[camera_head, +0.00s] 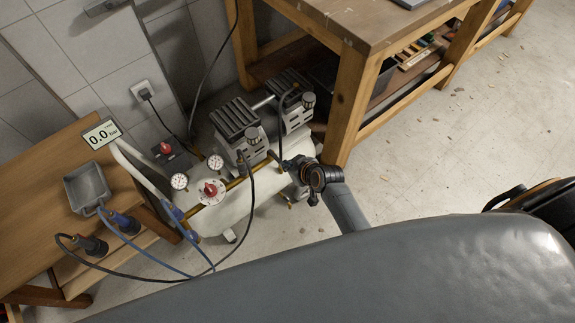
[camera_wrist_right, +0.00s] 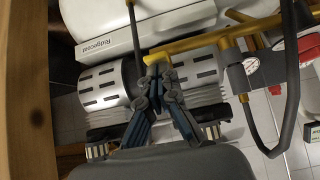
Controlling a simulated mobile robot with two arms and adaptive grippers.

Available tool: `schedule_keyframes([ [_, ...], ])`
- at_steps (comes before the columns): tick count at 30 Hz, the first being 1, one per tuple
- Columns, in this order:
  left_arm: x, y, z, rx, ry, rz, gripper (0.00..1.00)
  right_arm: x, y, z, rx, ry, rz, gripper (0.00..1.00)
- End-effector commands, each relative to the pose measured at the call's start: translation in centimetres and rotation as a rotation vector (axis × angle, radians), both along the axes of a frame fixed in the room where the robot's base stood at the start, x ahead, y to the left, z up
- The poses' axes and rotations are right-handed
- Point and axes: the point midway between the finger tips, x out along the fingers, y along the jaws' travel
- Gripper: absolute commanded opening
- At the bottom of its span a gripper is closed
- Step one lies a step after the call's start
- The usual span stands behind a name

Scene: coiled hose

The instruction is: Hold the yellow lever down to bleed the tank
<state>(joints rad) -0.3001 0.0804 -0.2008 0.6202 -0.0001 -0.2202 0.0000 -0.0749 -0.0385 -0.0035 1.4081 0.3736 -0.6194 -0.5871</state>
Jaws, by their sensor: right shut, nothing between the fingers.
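The white air tank (camera_head: 237,210) lies on the floor under two grey motors, left of the wooden bench. It also shows in the right wrist view (camera_wrist_right: 95,15), bearing lettering. There a yellow piece (camera_wrist_right: 156,58), which looks like the lever, lies right at the fingertips of my right gripper (camera_wrist_right: 157,72). The fingers are shut with nothing between them; I cannot tell whether they press on the lever or how far down it is. In the head view my right gripper (camera_head: 294,166) is at the tank's right end, and the lever cannot be made out. My left gripper is not in view.
A display (camera_head: 101,134) reads 0.0. Dial gauges (camera_head: 180,181) and a red knob (camera_head: 211,189) sit on the tank's left part. Dark and blue hoses loop by the wooden table (camera_head: 30,180). The bench leg (camera_head: 352,105) stands close to my right gripper.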

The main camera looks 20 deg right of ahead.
Motion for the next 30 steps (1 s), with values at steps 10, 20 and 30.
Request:
schedule_keyframes([
  [10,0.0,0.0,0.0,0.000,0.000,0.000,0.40,-0.1,-0.1,-0.3,-0.002,0.000,0.002,0.00],
  [20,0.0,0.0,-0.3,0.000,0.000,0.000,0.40,-0.5,-0.1,-2.3,0.001,0.000,0.000,0.00],
  [30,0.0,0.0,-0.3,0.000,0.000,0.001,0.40,-0.5,-0.1,-2.3,0.001,0.000,0.001,0.00],
])
